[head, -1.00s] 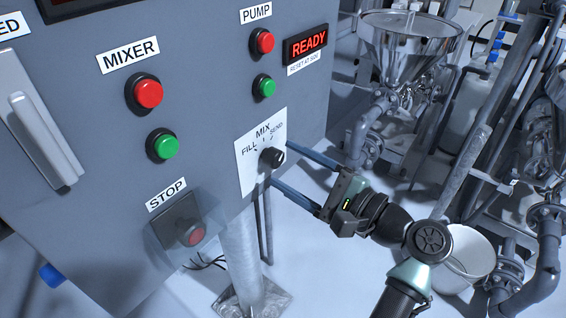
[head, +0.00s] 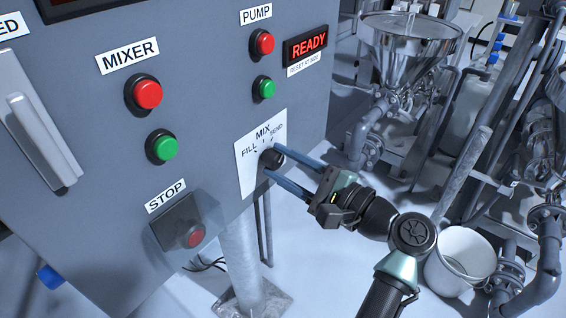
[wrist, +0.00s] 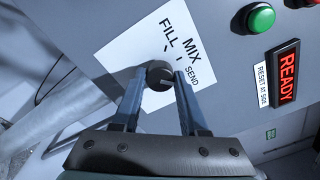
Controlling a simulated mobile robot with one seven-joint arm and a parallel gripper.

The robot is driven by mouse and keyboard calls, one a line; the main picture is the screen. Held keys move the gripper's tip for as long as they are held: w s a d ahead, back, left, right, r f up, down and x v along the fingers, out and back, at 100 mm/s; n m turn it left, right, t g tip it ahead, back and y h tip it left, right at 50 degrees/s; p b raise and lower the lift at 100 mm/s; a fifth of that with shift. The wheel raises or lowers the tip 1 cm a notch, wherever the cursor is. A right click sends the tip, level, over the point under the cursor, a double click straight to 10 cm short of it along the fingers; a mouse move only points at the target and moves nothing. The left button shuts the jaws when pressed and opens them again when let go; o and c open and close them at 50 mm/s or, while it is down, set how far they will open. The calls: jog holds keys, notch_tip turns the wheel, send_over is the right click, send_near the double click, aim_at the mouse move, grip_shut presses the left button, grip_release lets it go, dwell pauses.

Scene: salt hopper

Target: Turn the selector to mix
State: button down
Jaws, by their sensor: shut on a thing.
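The selector is a round black knob (head: 268,158) on a white plate (head: 250,180) marked FILL, MIX and SEND on the grey panel. My gripper (head: 273,160) reaches it from the right, with one blue-grey finger above and one below. In the wrist view, my gripper (wrist: 159,73) has its fingers on both sides of the knob (wrist: 159,74) and is shut on it. The labels on the plate (wrist: 125,50) are readable there. A small light mark shows on the knob, but I cannot tell for sure which label it points to.
The panel also carries the green pump button (head: 264,88), red pump button (head: 262,43), green mixer button (head: 161,147), red mixer button (head: 146,94) and a covered stop button (head: 190,235). The display (head: 307,46) reads READY. A white bucket (head: 462,262) stands behind my arm.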

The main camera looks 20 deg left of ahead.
jog(key=shift+n, duration=0.3)
jog(key=n+b, duration=0.2)
jog(key=n, duration=0.1)
jog(key=shift+f+n, duration=0.2)
jog(key=shift+n, duration=0.1)
jog(key=shift+r+n+b, duration=0.1)
jog(key=shift+n+b, duration=1.45)
jog(key=shift+n, duration=0.75)
jog(key=shift+c, duration=2.2)
grip_release()
jog(key=p+v, duration=0.1)
jog(key=v, duration=1.2)
jog(key=shift+w, duration=0.1)
